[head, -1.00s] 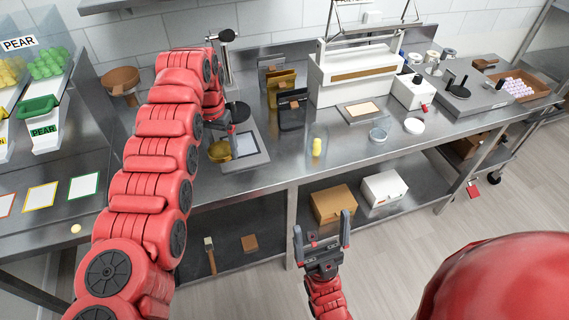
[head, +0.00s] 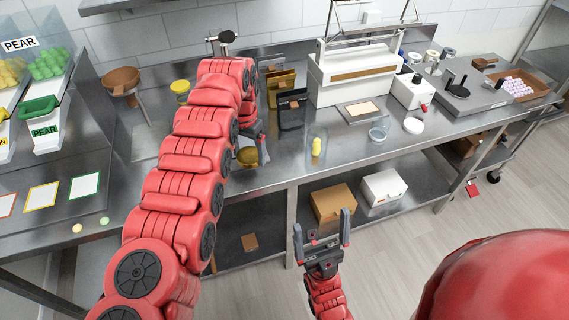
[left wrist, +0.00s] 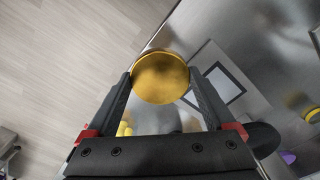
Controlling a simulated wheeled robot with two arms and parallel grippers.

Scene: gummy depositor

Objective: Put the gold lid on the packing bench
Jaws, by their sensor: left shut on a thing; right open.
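The gold lid (head: 248,156) is a round, shiny disc. My left gripper (head: 254,140) is shut on it and holds it over the front part of the steel packing bench (head: 270,177). In the left wrist view the gold lid (left wrist: 160,78) sits between the two fingertips, with the bench (left wrist: 235,60) and the floor beyond it. I cannot tell how high it is above the bench. My right gripper (head: 322,238) is open and empty, in front of the bench's lower shelf.
A yellow piece in a clear holder (head: 317,147) stands right of the lid. Dark and gold pouches (head: 292,108) stand behind. A white sealer (head: 350,75), a clear dish (head: 378,133) and a white disc (head: 413,125) are further right. A yellow-topped jar (head: 180,90) stands behind my left arm.

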